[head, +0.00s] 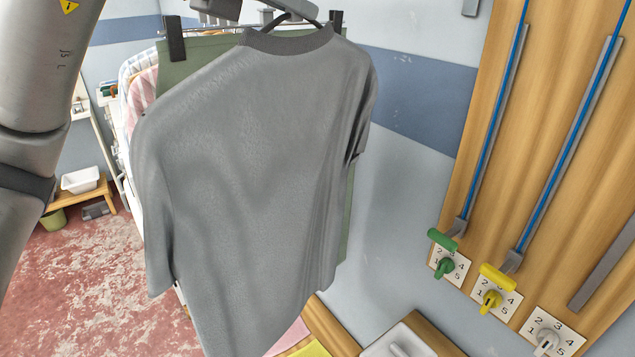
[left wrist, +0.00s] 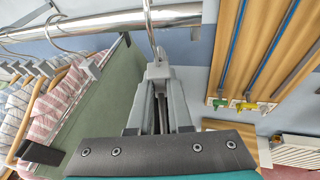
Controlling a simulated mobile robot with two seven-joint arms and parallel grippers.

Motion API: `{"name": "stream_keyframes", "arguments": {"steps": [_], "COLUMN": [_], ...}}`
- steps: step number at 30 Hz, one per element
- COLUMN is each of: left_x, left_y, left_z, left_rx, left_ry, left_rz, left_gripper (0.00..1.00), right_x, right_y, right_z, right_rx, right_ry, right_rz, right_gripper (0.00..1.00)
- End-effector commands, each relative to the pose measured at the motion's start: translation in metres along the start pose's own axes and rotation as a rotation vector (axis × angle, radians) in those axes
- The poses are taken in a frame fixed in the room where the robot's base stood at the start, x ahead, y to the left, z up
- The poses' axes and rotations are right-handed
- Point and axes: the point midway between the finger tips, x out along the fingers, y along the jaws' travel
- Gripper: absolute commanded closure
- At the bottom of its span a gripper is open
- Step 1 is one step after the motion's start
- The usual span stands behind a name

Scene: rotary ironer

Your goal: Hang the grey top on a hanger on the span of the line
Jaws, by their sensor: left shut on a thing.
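The grey top (head: 255,170) hangs on a dark hanger (head: 290,17) in the head view, its collar at the top and its body falling freely. My left gripper (head: 222,8) is at the top edge of the head view, just above the collar. In the left wrist view, my left gripper (left wrist: 157,75) is shut on the hanger just below its metal hook (left wrist: 152,32). The hook crosses the metal rail of the line (left wrist: 95,25); I cannot tell whether it bears on it. My right gripper is not in view.
A green cloth (left wrist: 108,95) hangs by dark clips close behind the top. Striped and pink garments (left wrist: 62,105) on hangers crowd the rail to the left. A wooden panel (head: 470,165) with green, yellow and grey knobs is on the right. A white basin (head: 80,180) stands far left.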

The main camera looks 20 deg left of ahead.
Motion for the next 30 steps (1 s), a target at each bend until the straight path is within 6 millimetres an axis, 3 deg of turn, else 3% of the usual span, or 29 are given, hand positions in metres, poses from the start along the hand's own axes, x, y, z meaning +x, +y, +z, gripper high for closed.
{"name": "stream_keyframes", "arguments": {"steps": [30], "left_x": [-0.044], "left_y": [-0.001], "left_z": [-0.014], "left_rx": [0.001], "left_ry": [-0.004], "left_rz": [0.001], "left_gripper": [1.00], "right_x": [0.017], "right_y": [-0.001], "right_z": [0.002], "right_rx": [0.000], "right_ry": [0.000], "right_rz": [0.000], "right_gripper": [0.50]}}
